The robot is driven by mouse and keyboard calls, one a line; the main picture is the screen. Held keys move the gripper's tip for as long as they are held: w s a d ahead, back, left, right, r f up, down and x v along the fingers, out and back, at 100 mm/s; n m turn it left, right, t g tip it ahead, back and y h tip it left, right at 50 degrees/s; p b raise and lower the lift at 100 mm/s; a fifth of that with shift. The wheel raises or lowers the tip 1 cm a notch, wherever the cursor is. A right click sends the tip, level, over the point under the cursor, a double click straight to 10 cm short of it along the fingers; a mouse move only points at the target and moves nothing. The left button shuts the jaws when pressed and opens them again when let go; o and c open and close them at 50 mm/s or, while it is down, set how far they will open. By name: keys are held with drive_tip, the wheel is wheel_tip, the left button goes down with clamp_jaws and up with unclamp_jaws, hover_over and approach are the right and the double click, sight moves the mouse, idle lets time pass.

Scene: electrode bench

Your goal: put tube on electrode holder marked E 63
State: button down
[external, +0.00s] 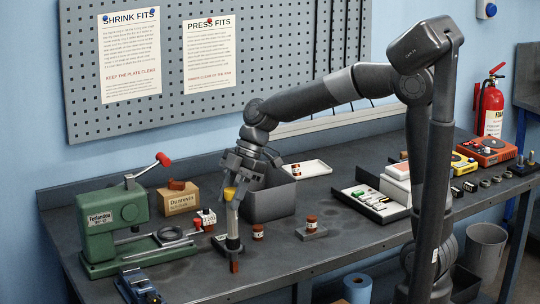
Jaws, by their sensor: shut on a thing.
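My gripper (236,188) is in the external view, pointing down over the left-middle of the bench. It is shut on a slim upright piece with a yellow upper part (229,194) and a grey shaft (232,222). A reddish-brown end (235,266) shows below it, near the bench's front edge. I cannot tell whether this end belongs to the held piece or whether the piece is the tube. A small brown-topped item (257,232) stands just right of the shaft, and a similar one (311,223) sits on a grey plate. No E 63 marking is readable.
A green press (115,225) with a red-knobbed lever stands at left. A dark grey bin (268,203) is behind my gripper. A cardboard box (181,200) and a white-labelled bottle (207,218) are nearby. A white tray (372,204) lies right.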

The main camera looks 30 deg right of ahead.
drive_tip(key=c, duration=1.1)
unclamp_jaws()
drive_tip(key=shift+f, duration=0.1)
drive_tip(key=shift+o, duration=0.2)
drive_tip(key=v, duration=1.2)
drive_tip(key=s+d+f+m+t+h, duration=0.2)
drive_tip(key=s+d+m, duration=0.2)
drive_tip(key=d+m, duration=0.3)
drive_tip(key=s+d+f+m+t+h, duration=0.2)
drive_tip(key=d+m, duration=0.4)
drive_tip(key=d, duration=0.6)
drive_tip(key=s+d+f+m+t+h, duration=0.1)
drive_tip(key=s+d+f+m+t, duration=0.2)
drive_tip(key=s+d+m, duration=0.4)
drive_tip(key=shift+d+f+m+h, duration=0.35)
drive_tip(key=shift+d+f, duration=0.2)
drive_tip(key=shift+d, duration=0.6)
drive_tip(key=shift+s, duration=0.1)
